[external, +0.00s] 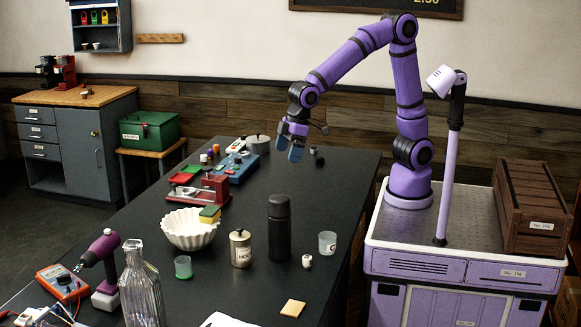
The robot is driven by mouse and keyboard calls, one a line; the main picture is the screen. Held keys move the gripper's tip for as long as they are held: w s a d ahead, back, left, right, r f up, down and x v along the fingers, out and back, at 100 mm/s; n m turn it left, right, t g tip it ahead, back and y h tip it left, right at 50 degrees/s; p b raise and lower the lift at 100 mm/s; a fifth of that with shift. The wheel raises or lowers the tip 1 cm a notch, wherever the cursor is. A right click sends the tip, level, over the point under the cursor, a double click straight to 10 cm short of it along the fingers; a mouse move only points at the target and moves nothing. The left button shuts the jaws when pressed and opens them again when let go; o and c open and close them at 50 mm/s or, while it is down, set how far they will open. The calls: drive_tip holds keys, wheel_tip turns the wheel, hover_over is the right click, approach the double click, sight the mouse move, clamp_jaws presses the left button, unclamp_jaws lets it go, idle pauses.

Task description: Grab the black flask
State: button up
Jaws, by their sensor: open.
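The black flask (279,228) stands upright on the dark table, right of the middle of the near half, with its cap on top. My gripper (290,146) hangs from my purple arm above the far part of the table. Its blue fingers point down and are open, with nothing seen between them. The gripper is well behind the flask in the picture and apart from it.
A cream canister (240,248) stands close left of the flask, and a clear cup (327,243) and a small white item (307,261) are to its right. A white fluted bowl (188,232) and a tall glass bottle (142,285) are further left. Bare table lies behind the flask.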

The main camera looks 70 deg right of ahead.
drive_tip(key=n, duration=0.1)
hover_over(279, 197)
drive_tip(key=s+d, duration=0.2)
wheel_tip(279, 197, down, 4)
drive_tip(key=shift+w+f, duration=0.1)
drive_tip(key=shift+f, duration=0.05)
drive_tip(key=x, duration=0.5)
drive_tip(key=shift+a+f, duration=0.1)
drive_tip(key=shift+f, duration=0.2)
drive_tip(key=x, duration=0.5)
drive_tip(key=shift+a+r, duration=0.1)
drive_tip(key=shift+a, duration=0.1)
drive_tip(key=c, duration=1.5)
drive_tip(key=shift+r, duration=0.15)
